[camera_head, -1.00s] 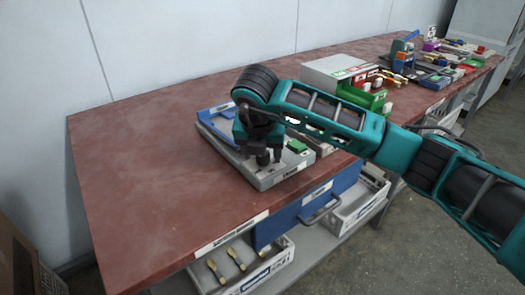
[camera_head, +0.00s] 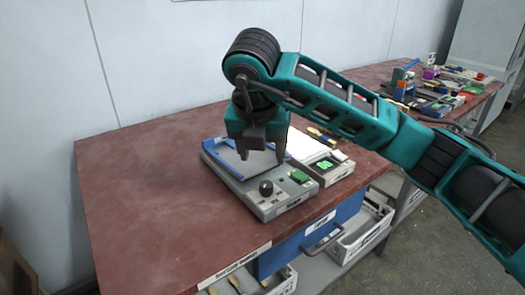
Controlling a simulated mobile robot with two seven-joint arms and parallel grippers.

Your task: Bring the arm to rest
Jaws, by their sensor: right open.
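My right arm, teal and black, comes in from the right edge and bends down over the table. My right gripper (camera_head: 263,157) points down, open and empty, above a grey device with a blue frame, a black knob and a green button (camera_head: 258,202). A gap shows between its fingers. I cannot tell whether the fingertips touch the device, but they appear above its plate. My left gripper is not in view.
The device stands on a red-brown table (camera_head: 150,195), whose left part is bare. Next to it is a grey unit with a green display (camera_head: 325,165). Below are a blue drawer (camera_head: 310,243) and a white bin (camera_head: 365,233). Many small items (camera_head: 440,90) crowd the table's far right.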

